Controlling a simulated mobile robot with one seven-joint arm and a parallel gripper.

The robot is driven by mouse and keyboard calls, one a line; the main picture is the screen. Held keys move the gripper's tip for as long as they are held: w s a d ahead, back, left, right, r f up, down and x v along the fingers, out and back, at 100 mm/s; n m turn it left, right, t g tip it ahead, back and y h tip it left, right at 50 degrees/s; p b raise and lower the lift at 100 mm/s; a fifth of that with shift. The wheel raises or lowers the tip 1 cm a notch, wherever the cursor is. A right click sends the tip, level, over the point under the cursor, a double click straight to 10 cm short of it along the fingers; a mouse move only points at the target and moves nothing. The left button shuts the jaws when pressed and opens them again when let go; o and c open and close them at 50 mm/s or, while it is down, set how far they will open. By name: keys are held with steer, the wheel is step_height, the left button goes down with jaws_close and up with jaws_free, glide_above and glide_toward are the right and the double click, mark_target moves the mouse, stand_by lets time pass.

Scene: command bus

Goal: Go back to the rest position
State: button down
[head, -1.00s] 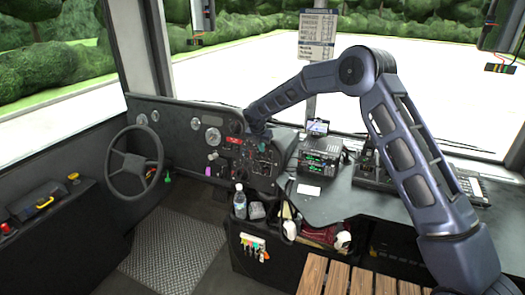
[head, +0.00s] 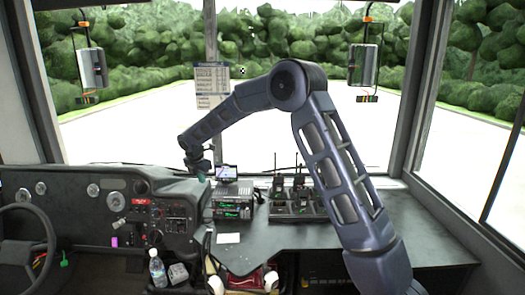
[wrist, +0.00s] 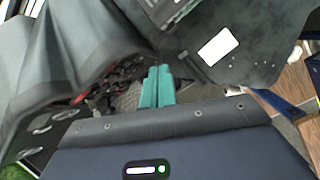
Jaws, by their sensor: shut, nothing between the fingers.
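My gripper (head: 203,174) hangs at the end of my raised arm, just above the dashboard and left of the phone-like device. In the wrist view its teal fingers (wrist: 157,87) are together with nothing between them. The switch panel (head: 168,222) lies below and left of my gripper in the head view. In the wrist view the fingers partly cover the view of that area.
The radio stack (head: 233,201) stands close right of my gripper, with the small phone-like device (head: 227,173) on top. A charger with handheld radios (head: 297,203) is farther right. A bottle (head: 157,268), a steering wheel (head: 28,245) and a white card (head: 228,238) are lower.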

steer(key=s+d+r+m, duration=0.3)
steer(key=d+r+m, duration=0.25)
steer(key=d, duration=0.55)
steer(key=s+d+r+m, duration=0.2)
steer(key=d+r+m, duration=0.3)
steer(key=d, duration=0.7)
steer(key=s+d+r+m, duration=0.35)
steer(key=d+r, duration=0.35)
steer(key=d, duration=0.4)
steer(key=s+d+r+m, duration=0.1)
steer(key=s+d+m, duration=0.7)
steer(key=s+d, duration=0.4)
steer(key=s+d+f+m, duration=0.4)
steer(key=s+d+m, duration=0.4)
steer(key=s, duration=0.5)
steer(key=shift+s+d+t, duration=0.4)
steer(key=shift+d, duration=0.15)
